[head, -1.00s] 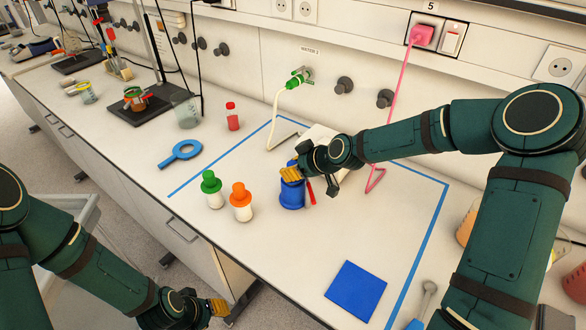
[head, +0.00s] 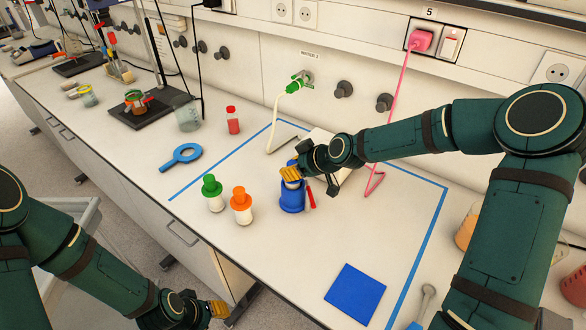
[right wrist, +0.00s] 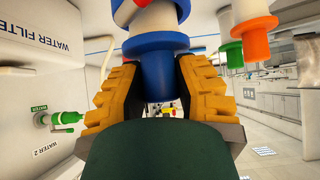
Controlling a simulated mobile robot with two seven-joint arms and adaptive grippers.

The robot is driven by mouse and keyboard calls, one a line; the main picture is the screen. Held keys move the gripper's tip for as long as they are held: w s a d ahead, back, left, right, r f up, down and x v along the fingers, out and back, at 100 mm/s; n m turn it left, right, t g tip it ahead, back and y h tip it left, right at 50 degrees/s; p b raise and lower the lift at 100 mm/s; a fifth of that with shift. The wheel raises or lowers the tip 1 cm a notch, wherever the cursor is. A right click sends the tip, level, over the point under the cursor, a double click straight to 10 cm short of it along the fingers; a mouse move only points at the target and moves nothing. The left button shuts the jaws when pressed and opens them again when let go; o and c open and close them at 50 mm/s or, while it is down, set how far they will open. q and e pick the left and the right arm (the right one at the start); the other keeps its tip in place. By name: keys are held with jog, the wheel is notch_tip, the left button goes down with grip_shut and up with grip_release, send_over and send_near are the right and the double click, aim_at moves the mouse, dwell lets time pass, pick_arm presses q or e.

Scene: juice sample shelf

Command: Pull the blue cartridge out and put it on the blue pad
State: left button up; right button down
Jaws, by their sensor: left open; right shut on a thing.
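The blue cartridge (right wrist: 158,75) is held by its narrow blue end between the yellow fingers of my right gripper (right wrist: 157,92) in the right wrist view. In the head view my right gripper (head: 290,173) is shut on its top, and a white part of it shows just below the fingers. Below that stands a blue holder (head: 291,202); how deep the cartridge sits in it is hidden. The square blue pad (head: 355,293) lies bare near the bench's front edge. My left gripper (head: 217,309) is open and empty in front of the bench, partly cut off.
A green-capped cartridge (head: 214,194) and an orange-capped cartridge (head: 241,206) stand just left of the holder. The bench between holder and pad is clear. A pink cable (head: 388,140) hangs behind.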

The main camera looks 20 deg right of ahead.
jog(key=shift+r+p, duration=2)
jog(key=shift+r, duration=1.4)
